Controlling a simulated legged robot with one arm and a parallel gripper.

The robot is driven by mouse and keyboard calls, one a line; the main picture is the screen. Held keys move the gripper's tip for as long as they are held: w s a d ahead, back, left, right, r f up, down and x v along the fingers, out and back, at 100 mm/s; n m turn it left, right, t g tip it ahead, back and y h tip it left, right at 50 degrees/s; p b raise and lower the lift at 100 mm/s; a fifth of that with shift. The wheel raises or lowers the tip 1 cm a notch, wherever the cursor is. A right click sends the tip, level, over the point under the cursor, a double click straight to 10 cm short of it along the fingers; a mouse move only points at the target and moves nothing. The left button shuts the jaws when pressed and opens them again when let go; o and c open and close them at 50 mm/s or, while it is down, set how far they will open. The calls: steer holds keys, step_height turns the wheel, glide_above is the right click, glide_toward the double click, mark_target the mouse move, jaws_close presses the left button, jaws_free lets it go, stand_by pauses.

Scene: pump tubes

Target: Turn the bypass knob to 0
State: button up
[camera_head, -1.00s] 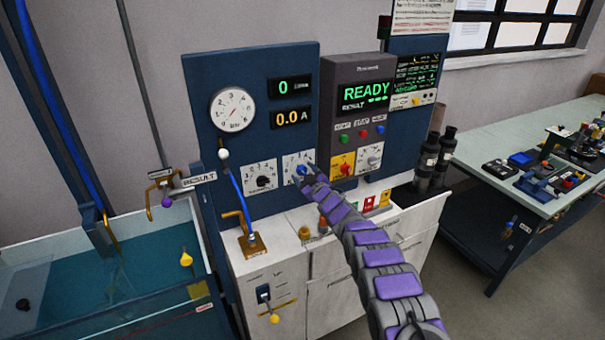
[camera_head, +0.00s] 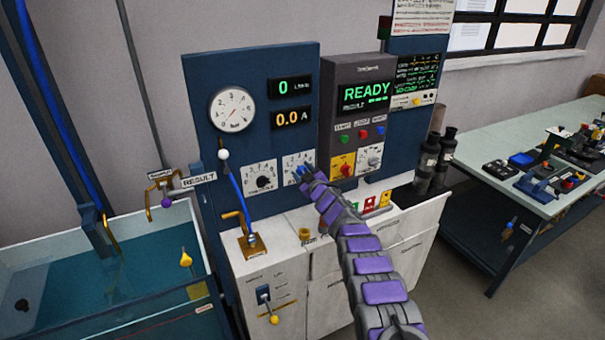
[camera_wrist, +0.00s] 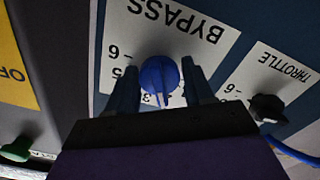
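The blue bypass knob (camera_wrist: 160,80) sits on the white BYPASS plate (camera_wrist: 170,28), which appears upside down in the wrist view. Its pale pointer line points toward the bottom of that view, near a partly hidden 3. My gripper (camera_wrist: 160,72) has one dark finger on each side of the knob, with narrow gaps showing. Part of the scale is hidden behind the fingers and gripper body. In the head view my gripper (camera_head: 305,173) is at the lower part of the bypass plate (camera_head: 299,160), and the knob is mostly hidden there.
The black throttle knob (camera_wrist: 267,107) is close beside the bypass plate. The control box (camera_head: 362,95) reads READY, with a yellow selector plate (camera_head: 342,164) below. A blue-handled lever (camera_head: 237,190) stands left. A water tank (camera_head: 100,290) is far left and a bench (camera_head: 480,150) right.

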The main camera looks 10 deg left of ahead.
steer(key=c, duration=0.7)
steer(key=n, duration=0.4)
steer(key=n+b, duration=0.1)
steer(key=n, duration=0.1)
steer(key=shift+s+a+f, duration=0.1)
steer(key=shift+f, duration=0.15)
steer(key=n+b, duration=0.1)
steer(key=n, duration=0.2)
steer(key=n+b, duration=0.2)
steer(key=shift+a+f+n, duration=0.1)
steer(key=shift+f+n, duration=0.1)
steer(key=shift+n, duration=0.2)
steer(key=o, duration=1.1)
steer(key=shift+c, duration=0.2)
steer(key=shift+r, duration=0.15)
